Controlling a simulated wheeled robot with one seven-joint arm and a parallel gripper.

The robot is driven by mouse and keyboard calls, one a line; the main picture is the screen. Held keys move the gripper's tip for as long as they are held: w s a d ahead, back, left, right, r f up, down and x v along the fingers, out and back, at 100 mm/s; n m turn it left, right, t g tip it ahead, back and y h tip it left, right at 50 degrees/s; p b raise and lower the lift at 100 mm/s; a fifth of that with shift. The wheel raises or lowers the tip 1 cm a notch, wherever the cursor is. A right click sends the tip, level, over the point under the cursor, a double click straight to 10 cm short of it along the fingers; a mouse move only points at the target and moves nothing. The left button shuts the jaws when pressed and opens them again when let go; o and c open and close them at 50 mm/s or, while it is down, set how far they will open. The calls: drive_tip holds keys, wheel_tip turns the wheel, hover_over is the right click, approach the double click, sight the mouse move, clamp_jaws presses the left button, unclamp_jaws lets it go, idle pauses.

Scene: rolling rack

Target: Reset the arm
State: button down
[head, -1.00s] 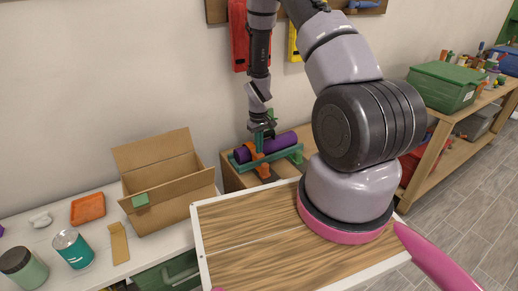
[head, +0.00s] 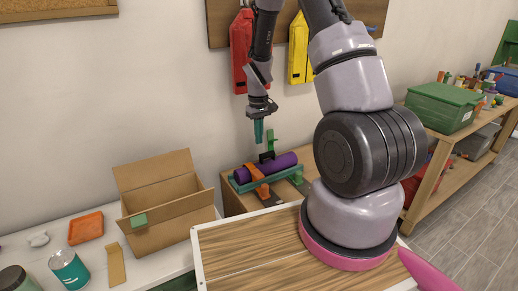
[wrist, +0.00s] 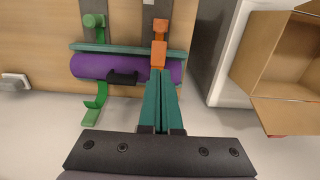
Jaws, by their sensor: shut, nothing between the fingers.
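My arm reaches up and over from its base on the wood-topped surface, and my gripper (head: 259,136) hangs from it with teal fingers pointing down. In the wrist view the fingers of my gripper (wrist: 160,103) are together with nothing between them. Below the gripper a purple cylinder (head: 281,164) with a black handle lies on a teal rack (head: 243,186) with orange and green brackets, on a wooden bench. The purple cylinder (wrist: 88,66) also shows in the wrist view, beyond the fingers and apart from them in the head view.
An open cardboard box (head: 170,222) stands left of the rack on a white table, near an orange tray (head: 86,228) and a teal can (head: 69,268). Red and yellow holders (head: 300,50) hang on the wall behind. A green bin (head: 440,104) sits on the right shelf.

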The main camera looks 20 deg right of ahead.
drive_tip(key=s+a+r+m+t, duration=0.1)
drive_tip(key=s+r+t, duration=0.15)
drive_tip(key=r, duration=0.85)
drive_tip(key=s+r+m+t, duration=0.1)
drive_tip(key=s+r+m, duration=0.15)
drive_tip(key=r, duration=0.85)
drive_tip(key=s+a+r+m+t+y, duration=0.1)
drive_tip(key=s+r+t, duration=0.1)
drive_tip(key=s+r, duration=0.5)
drive_tip(key=s+r+m+t+y, duration=0.1)
drive_tip(key=s+r+m+t, duration=0.1)
drive_tip(key=s+r, duration=0.5)
drive_tip(key=s, duration=0.4)
drive_tip(key=shift+s+a, duration=0.3)
drive_tip(key=shift+a, duration=0.1)
